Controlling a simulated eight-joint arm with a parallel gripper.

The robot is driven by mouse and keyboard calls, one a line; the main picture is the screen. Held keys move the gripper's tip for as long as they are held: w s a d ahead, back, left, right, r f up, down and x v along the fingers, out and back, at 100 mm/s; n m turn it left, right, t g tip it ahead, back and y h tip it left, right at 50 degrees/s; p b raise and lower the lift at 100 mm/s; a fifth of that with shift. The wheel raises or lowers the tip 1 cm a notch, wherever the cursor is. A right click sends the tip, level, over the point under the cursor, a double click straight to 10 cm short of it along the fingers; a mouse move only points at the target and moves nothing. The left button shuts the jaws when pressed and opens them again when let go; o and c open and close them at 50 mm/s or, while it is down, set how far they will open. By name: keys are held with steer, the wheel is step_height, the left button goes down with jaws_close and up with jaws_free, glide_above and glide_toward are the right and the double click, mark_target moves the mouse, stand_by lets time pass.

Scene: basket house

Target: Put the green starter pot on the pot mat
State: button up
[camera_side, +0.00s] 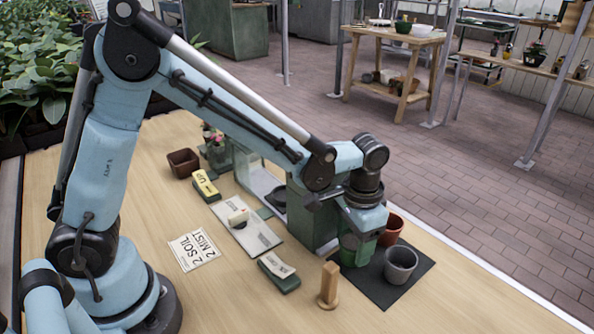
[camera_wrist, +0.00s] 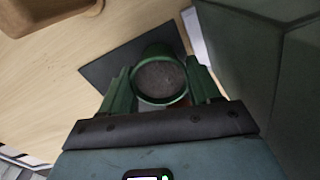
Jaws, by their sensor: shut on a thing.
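The green starter pot (camera_side: 356,248) is in my gripper (camera_side: 362,222), upright or nearly so, over the left part of the dark pot mat (camera_side: 380,292). In the wrist view the green pot (camera_wrist: 157,52) sits between the green fingers of my gripper (camera_wrist: 160,86) and has dark soil inside. The mat (camera_wrist: 104,68) shows behind it there. My gripper is shut on the pot. I cannot tell whether the pot's base touches the mat.
A grey pot (camera_side: 401,263) and a terracotta pot (camera_side: 391,228) stand close to the right of my gripper. A green cabinet (camera_side: 312,217) stands just left. A wooden tool (camera_side: 328,286) stands in front. A lettered card (camera_side: 194,249) lies farther left.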

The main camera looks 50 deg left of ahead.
steer(key=shift+f, duration=0.25)
stand_by(0.4)
steer(key=o, duration=1.3)
steer(key=shift+a, duration=0.1)
steer(key=shift+r, duration=4.05)
